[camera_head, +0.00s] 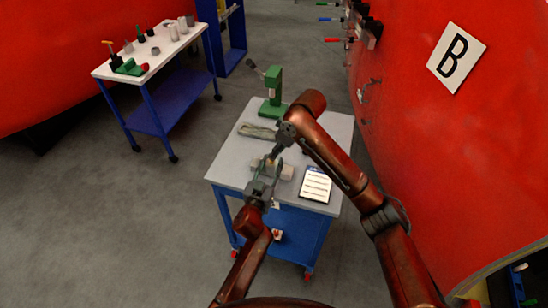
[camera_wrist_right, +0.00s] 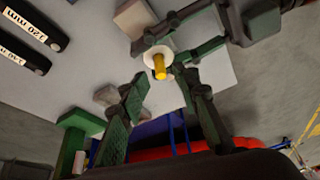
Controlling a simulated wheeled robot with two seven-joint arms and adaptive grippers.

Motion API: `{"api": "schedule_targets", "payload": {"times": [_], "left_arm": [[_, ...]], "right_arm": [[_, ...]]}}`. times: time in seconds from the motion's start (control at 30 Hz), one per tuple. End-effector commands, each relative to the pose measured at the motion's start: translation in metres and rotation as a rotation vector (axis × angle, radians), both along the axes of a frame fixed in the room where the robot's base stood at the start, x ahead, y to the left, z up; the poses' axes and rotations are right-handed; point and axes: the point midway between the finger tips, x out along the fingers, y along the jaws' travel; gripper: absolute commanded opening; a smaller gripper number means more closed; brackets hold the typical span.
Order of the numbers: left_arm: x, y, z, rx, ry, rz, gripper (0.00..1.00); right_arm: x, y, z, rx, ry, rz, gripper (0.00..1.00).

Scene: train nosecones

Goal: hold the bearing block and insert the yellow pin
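In the right wrist view, a pale round part (camera_wrist_right: 153,53), which I take for the bearing block, has a yellow pin (camera_wrist_right: 160,70) standing out of its middle. How deep the pin sits cannot be told. My left gripper (camera_wrist_right: 160,48) has a finger on each side of the round part and appears shut on it. My right gripper (camera_wrist_right: 165,85) is open, its green-padded fingers apart on either side of the pin's end, with no clear contact. In the head view, my left gripper (camera_head: 268,170) and right gripper (camera_head: 277,152) meet above the table; the part is mostly hidden there.
A white cart (camera_head: 165,45) with small parts stands back left. A red wall (camera_head: 480,130) rises on the right.

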Motion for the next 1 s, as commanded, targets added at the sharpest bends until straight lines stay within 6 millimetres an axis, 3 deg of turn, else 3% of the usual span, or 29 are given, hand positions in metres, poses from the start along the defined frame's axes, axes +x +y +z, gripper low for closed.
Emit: {"api": "schedule_targets", "payload": {"times": [0.1,0.33,0.83,0.87,1.0], "left_arm": [[0.000,0.000,0.002,-0.001,-0.002,0.000,0.00],[0.000,0.000,0.001,-0.001,-0.002,-0.001,0.00],[0.000,-0.001,0.001,0.000,-0.001,-0.001,0.00],[0.000,-0.001,0.001,0.000,-0.001,-0.001,0.35],[0.000,-0.001,0.001,0.000,-0.001,-0.001,0.45]], "right_arm": [[-0.005,-0.008,0.027,0.002,-0.005,0.000,0.28],[-0.012,-0.018,0.058,0.002,-0.005,-0.001,0.28],[-0.015,-0.020,0.065,0.004,-0.005,-0.001,0.28],[-0.015,-0.020,0.065,0.004,-0.005,-0.001,0.28],[-0.014,-0.020,0.065,0.004,-0.005,-0.001,0.28]]}}
